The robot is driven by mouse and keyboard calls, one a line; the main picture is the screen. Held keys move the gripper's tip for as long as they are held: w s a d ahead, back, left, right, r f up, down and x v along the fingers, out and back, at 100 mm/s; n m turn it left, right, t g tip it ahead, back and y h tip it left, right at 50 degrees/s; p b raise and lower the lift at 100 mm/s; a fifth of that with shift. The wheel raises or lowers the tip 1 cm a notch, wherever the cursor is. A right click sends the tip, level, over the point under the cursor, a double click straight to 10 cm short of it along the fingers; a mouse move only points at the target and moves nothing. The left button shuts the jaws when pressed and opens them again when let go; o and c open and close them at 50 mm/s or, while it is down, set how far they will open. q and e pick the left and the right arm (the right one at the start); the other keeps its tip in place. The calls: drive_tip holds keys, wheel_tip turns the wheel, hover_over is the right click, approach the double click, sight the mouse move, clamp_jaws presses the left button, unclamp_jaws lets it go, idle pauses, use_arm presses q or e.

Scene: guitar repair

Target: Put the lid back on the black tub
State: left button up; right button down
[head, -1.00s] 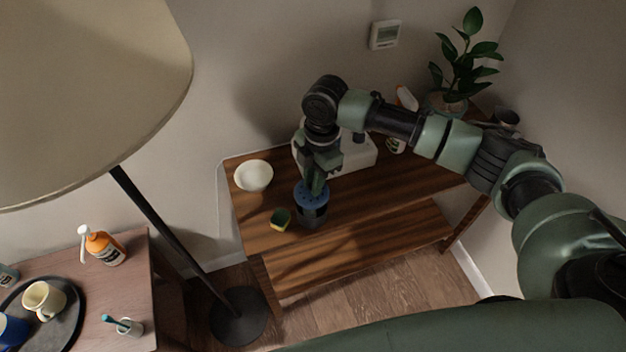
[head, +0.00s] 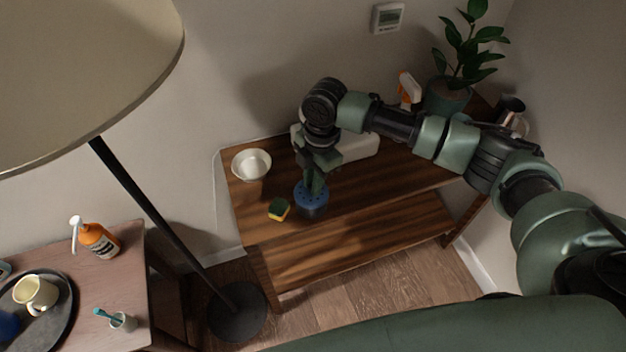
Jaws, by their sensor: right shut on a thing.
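The black tub (head: 314,213) stands near the front edge of the wooden shelf table. A blue lid (head: 308,197) sits at its top, over the opening; I cannot tell whether it is fully seated. My right gripper (head: 314,188) points down from above and is shut on the lid. The gripper covers part of the lid, and its fingertips are hard to make out. My left gripper is not in view.
A green and yellow sponge (head: 279,209) lies left of the tub, and a white bowl (head: 251,165) stands behind it. A white box-shaped thing (head: 357,147) is behind my gripper. A floor lamp (head: 150,205) stands left of the table (head: 375,196). A potted plant (head: 447,98) stands at the back right.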

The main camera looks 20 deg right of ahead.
drive_tip(key=shift+r+p, duration=0.1)
drive_tip(key=shift+p, duration=0.75)
idle(0.8)
drive_tip(key=shift+f+p, duration=0.2)
drive_tip(key=shift+p, duration=0.15)
idle(0.9)
drive_tip(key=shift+p, duration=0.35)
idle(0.3)
idle(0.4)
drive_tip(key=c, duration=0.8)
unclamp_jaws()
drive_tip(key=shift+o, duration=0.2)
drive_tip(key=shift+r, duration=0.1)
drive_tip(key=shift+r+p, duration=3.4)
drive_tip(key=shift+p, duration=0.3)
